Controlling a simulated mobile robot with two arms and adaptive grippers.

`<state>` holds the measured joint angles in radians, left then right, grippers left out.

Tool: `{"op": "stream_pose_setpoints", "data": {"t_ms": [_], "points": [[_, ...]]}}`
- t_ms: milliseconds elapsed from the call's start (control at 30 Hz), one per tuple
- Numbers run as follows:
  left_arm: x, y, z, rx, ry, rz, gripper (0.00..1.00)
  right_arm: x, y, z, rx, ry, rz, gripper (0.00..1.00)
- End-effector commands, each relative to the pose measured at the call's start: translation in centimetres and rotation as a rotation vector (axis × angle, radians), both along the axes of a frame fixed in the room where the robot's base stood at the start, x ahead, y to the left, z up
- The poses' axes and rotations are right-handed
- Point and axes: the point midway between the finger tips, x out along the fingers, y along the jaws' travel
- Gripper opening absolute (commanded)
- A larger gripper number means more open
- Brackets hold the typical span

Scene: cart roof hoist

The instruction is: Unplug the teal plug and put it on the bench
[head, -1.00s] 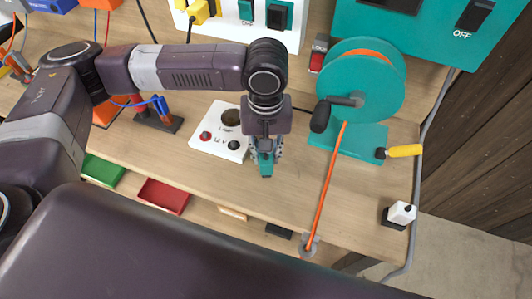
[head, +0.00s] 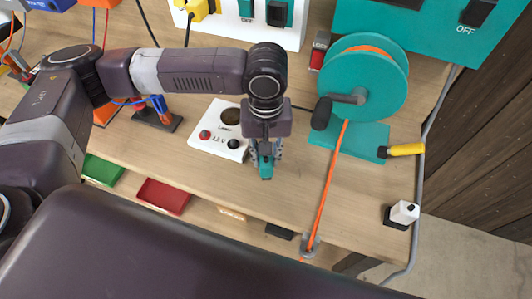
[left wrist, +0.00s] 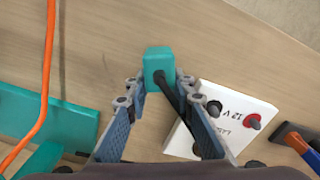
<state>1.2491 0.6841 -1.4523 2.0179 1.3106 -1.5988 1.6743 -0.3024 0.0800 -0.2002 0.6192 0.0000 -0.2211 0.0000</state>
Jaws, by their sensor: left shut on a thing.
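The teal plug (head: 266,168) is in the jaws of my left gripper (head: 265,157), over the middle of the wooden bench (head: 370,210). In the left wrist view the teal plug (left wrist: 158,66) sits between the fingertips, and a black cord runs from it toward the white box. My left gripper (left wrist: 151,88) is shut on it. I cannot tell whether the plug touches the bench. My right gripper is not in view.
A white 12 V box (head: 220,130) stands just left of the plug. A teal reel (head: 365,85) with an orange line stands to the right. A white panel (head: 240,30) with teal and yellow parts is behind. Bare bench lies around the plug.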

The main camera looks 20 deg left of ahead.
Motion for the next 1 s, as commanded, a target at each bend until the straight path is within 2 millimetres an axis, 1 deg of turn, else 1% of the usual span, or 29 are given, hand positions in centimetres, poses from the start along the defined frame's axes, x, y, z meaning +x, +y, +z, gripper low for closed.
{"op": "stream_pose_setpoints", "data": {"t_ms": [167, 200, 333, 367, 600, 733, 867, 1000], "points": [[0.0, 0.0, -0.4, 0.0, 0.0, 0.0, 0.0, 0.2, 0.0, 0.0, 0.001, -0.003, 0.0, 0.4], [0.0, 0.0, -0.3, -0.001, -0.001, 0.0, 0.27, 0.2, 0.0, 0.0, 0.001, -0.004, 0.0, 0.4], [0.0, 0.0, -0.3, 0.0, -0.001, 0.0, 0.41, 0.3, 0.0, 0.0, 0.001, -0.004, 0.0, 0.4], [0.0, 0.0, -0.3, 0.0, -0.001, 0.0, 0.43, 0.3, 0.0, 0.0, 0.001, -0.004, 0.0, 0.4], [0.0, 0.0, -0.3, 0.0, -0.001, 0.0, 0.43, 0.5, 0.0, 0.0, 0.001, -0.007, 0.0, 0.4], [0.1, 0.0, 0.4, 0.0, -0.002, 0.0, 0.43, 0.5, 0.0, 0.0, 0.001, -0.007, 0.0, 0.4], [0.1, -0.1, 2.4, -0.002, -0.005, -0.001, 0.43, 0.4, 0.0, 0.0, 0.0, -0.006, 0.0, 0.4], [0.2, -0.1, 5.5, -0.002, -0.006, -0.002, 0.43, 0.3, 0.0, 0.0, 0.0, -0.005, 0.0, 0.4]]}}
